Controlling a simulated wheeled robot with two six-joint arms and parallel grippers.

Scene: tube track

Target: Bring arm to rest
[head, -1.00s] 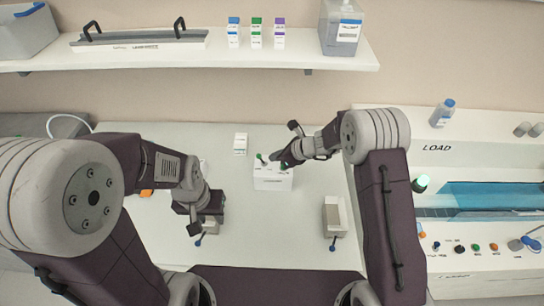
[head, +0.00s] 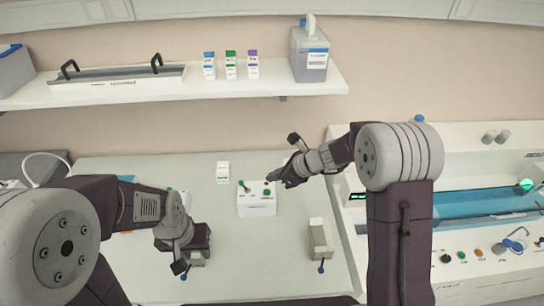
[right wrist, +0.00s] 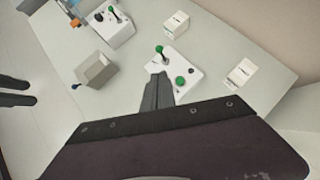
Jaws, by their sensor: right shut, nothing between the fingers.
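My right gripper (head: 274,177) is shut and empty in the head view, just above the right part of a white box (head: 256,205) with green-knobbed levers. In the right wrist view its fingers (right wrist: 157,92) are together, in front of the same white box (right wrist: 180,75), with a visible gap hard to judge. My left gripper (head: 192,243) is low over the left part of the table, beside a block with a blue-tipped lever (head: 183,276). Its fingertips are hidden, so its jaws cannot be made out.
A grey block (head: 320,238) with a blue-tipped lever stands right of the white box. A small white carton (head: 223,172) stands behind.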

